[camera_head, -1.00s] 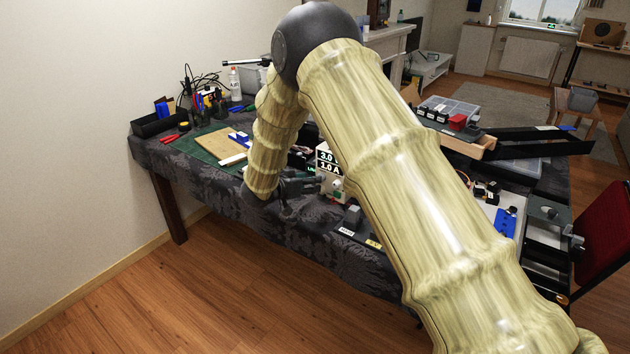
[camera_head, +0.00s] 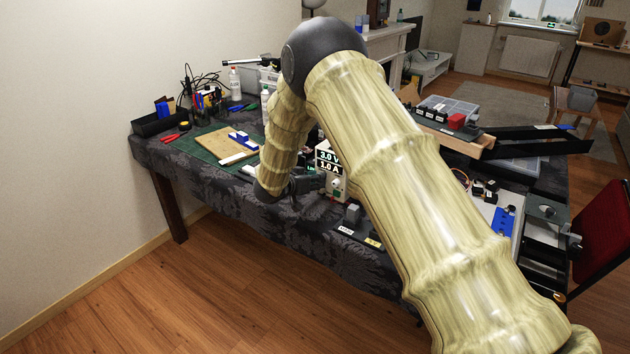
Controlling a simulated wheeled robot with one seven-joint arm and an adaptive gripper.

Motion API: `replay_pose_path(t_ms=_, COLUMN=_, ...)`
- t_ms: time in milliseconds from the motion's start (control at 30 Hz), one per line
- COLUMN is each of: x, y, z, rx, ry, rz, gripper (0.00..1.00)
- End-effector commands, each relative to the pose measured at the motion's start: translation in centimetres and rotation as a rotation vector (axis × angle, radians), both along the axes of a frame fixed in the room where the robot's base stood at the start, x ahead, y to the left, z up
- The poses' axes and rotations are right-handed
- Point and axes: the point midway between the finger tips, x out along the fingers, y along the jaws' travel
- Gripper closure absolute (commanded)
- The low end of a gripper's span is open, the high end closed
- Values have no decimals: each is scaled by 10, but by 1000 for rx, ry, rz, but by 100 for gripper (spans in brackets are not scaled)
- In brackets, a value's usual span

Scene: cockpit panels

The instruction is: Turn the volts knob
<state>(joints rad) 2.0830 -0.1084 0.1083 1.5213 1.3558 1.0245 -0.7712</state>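The power supply (camera_head: 331,172) stands on the table near the picture centre, partly hidden behind my arm. Its display (camera_head: 329,162) reads 3.0 V and 1.0 A. A small green spot (camera_head: 336,184) shows low on its front. I cannot make out the volts knob; it is hidden or too small to tell. My gripper (camera_head: 314,182) is dark and points right, close to the left part of the supply's front. I cannot tell whether it touches anything. Its fingers are too small and dark to show whether they are open or shut.
A grey block on a dark labelled base (camera_head: 353,218) sits at the table's front edge, right of my gripper. A green mat (camera_head: 207,150) with a wooden board (camera_head: 212,142) lies to the left. A black tray (camera_head: 158,124) and red pliers (camera_head: 171,138) are at the far left.

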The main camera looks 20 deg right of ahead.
Motion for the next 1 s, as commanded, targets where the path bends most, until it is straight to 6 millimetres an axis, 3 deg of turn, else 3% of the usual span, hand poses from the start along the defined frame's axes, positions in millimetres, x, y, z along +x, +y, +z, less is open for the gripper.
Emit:
replay_pose_path(t_ms=367, x=0, y=0, z=-1, rx=45, ry=-57, rz=0, gripper=98)
replay_pose_path(t_ms=1000, x=-2, y=-1, z=-2, rx=282, ry=-365, rz=0, gripper=98)
